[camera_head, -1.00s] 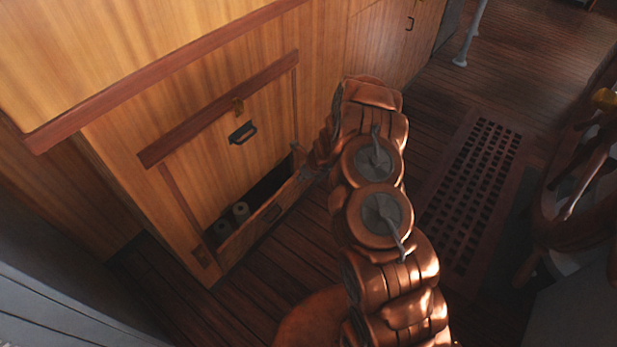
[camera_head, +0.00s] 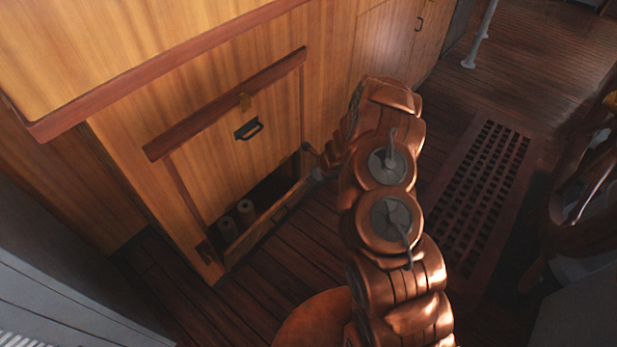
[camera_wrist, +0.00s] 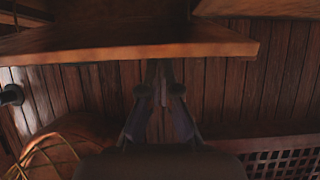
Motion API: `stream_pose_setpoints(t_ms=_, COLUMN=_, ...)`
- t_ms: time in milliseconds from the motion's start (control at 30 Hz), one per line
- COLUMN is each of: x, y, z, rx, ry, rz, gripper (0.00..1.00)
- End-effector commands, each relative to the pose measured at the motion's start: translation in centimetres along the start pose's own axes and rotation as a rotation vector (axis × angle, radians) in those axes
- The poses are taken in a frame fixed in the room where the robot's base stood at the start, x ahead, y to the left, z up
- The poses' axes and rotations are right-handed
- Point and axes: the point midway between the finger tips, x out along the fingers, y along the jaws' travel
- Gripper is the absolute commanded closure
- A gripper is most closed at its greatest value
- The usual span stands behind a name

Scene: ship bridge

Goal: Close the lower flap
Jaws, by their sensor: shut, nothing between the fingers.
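The lower flap (camera_head: 264,225) is a low wooden panel at the foot of the wooden cabinet. It stands partly open, with a dark gap behind its top edge. Two pale cylinders (camera_head: 246,209) show inside the gap. My gripper (camera_head: 318,173) is at the right end of the flap, low by the floor; my arm partly hides it. In the wrist view, the shut, empty fingers (camera_wrist: 161,72) point at the edge of a wooden panel (camera_wrist: 120,42), likely the flap. I cannot tell whether they touch it.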

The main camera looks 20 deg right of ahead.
Motion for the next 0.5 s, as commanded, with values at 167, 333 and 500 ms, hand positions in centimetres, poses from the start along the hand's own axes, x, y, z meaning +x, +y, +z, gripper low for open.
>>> stream_pose_setpoints(t_ms=167, x=-0.6, y=-0.2, z=-0.6, rx=-0.001, ry=-0.001, rz=-0.001, gripper=1.0)
stream_pose_setpoints(t_ms=333, x=-1.7, y=-0.2, z=0.2, rx=-0.001, ry=-0.001, rz=-0.001, gripper=1.0)
stream_pose_setpoints(t_ms=500, x=-3.1, y=-0.2, z=1.1, rx=-0.003, ry=-0.001, rz=-0.001, gripper=1.0)
